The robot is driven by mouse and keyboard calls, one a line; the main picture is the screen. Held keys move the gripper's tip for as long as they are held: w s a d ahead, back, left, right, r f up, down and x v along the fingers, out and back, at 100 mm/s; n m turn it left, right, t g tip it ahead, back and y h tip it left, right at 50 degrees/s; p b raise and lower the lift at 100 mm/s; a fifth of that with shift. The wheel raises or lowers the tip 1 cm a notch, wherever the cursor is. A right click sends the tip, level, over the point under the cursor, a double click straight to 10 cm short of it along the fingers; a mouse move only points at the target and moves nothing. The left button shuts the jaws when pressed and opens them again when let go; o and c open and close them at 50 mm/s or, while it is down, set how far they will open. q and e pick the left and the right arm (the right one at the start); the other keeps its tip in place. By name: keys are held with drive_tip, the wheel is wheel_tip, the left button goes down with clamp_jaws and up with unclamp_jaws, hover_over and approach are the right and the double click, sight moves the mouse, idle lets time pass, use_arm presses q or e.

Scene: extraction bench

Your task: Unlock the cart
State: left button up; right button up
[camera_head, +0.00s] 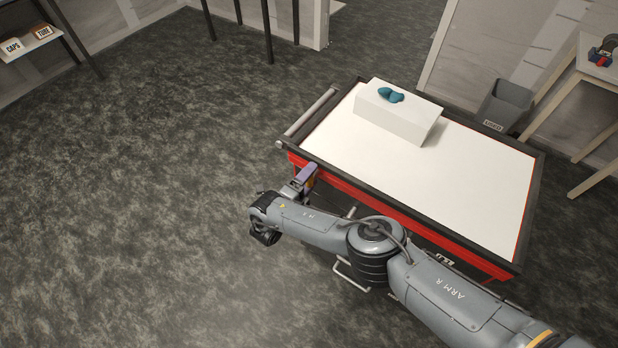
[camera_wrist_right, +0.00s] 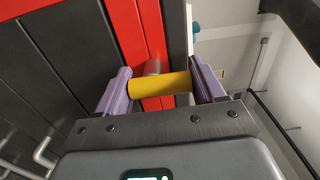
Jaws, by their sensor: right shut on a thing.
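The cart (camera_head: 340,180) is red with a white top and a dark rim, and stands at the right of the head view. My right gripper (camera_head: 305,180) is at the cart's near left corner. In the right wrist view, its purple fingers (camera_wrist_right: 158,88) are shut on a yellow cylindrical handle (camera_wrist_right: 160,84). A short grey metal part (camera_wrist_right: 153,68) shows behind the handle, against the cart's red side. In the head view the gripper and arm hide the handle. My left gripper is not in view.
A white box (camera_head: 395,122) on the cart top carries a teal object (camera_head: 391,95). A push bar (camera_head: 308,113) runs along the cart's left end. A grey bin (camera_head: 505,105) and a wooden table (camera_head: 590,75) stand behind. The floor at left is clear.

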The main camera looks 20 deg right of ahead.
idle(0.3)
drive_tip(key=o, duration=1)
drive_tip(key=shift+c, duration=0.2)
drive_tip(key=shift+s+a, duration=0.1)
drive_tip(key=shift+s+a, duration=0.1)
drive_tip(key=shift+a, duration=0.1)
drive_tip(key=p+v, duration=0.2)
drive_tip(key=v, duration=0.8)
drive_tip(key=shift+s, duration=0.1)
